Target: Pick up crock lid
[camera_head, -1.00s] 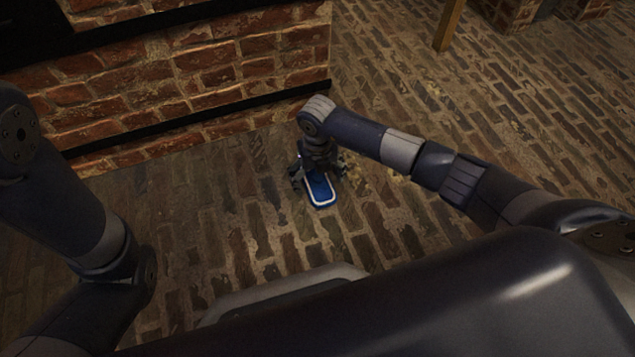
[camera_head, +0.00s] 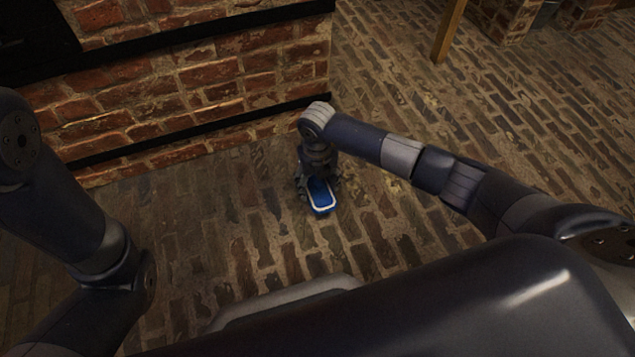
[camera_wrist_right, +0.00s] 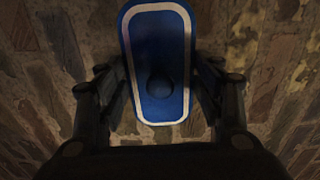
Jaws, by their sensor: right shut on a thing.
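The crock lid (camera_head: 321,194) is a long blue piece with rounded corners and a white band near its edge. In the right wrist view the lid (camera_wrist_right: 160,50) shows a round blue knob (camera_wrist_right: 160,86) in its middle. My right gripper (camera_head: 318,187) reaches down over the lid, with a finger on each side of it. In the right wrist view the fingers of my right gripper (camera_wrist_right: 160,95) press on the lid's two long sides, shut on it. My left arm shows at the left, but its gripper is out of view.
A low brick wall (camera_head: 200,95) with dark ledges stands behind and left of the lid. The brick-paved floor (camera_head: 420,240) around the lid is clear. A wooden post (camera_head: 449,30) stands at the back right.

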